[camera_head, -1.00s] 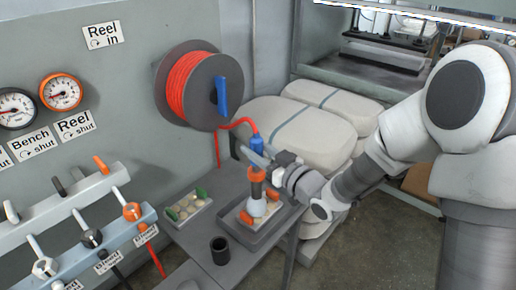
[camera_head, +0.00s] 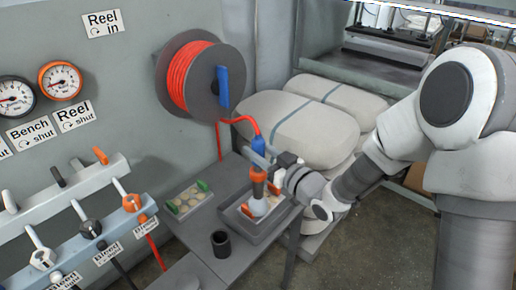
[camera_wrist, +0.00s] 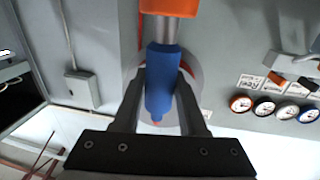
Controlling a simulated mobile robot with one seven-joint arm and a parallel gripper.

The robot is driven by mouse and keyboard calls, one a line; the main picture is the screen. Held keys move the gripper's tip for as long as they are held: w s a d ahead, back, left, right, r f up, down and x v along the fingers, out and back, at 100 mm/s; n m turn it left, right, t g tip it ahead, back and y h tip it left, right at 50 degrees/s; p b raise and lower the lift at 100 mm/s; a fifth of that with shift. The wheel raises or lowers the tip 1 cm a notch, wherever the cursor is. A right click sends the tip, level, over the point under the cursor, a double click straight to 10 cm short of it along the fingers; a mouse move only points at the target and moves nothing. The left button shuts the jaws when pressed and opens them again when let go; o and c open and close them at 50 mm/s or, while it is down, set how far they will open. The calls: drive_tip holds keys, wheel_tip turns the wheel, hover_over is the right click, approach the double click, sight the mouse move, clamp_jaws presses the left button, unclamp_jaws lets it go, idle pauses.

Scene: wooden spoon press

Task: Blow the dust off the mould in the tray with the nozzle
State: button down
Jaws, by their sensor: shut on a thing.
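My gripper (camera_head: 262,155) is shut on the nozzle, with its fingers on either side of the nozzle's blue part (camera_head: 258,144). The wrist view shows this blue part (camera_wrist: 160,85) between the two dark fingers. The nozzle hangs about upright, with an orange band (camera_head: 258,176) and a grey body below the fingers. A pale, whitish shape (camera_head: 258,207) shows at its lower end; I cannot tell whether it is the tip or blown dust. Below it stands the dark grey tray (camera_head: 232,230). The mould in the tray, with an orange end (camera_head: 247,210), is partly hidden by the nozzle.
A red hose runs from the nozzle to the wall reel (camera_head: 190,80). Pale sacks (camera_head: 300,128) lie behind. Valve levers and gauges (camera_head: 60,82) are at the left.

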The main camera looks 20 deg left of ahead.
drive_tip(key=shift+f+b, duration=0.35)
drive_tip(key=shift+f, duration=0.4)
drive_tip(key=w+d+p, duration=0.1)
drive_tip(key=w+d, duration=0.2)
drive_tip(key=w, duration=0.4)
idle(1.2)
drive_tip(key=shift+w, duration=0.2)
drive_tip(key=shift+a+r, duration=0.1)
idle(0.5)
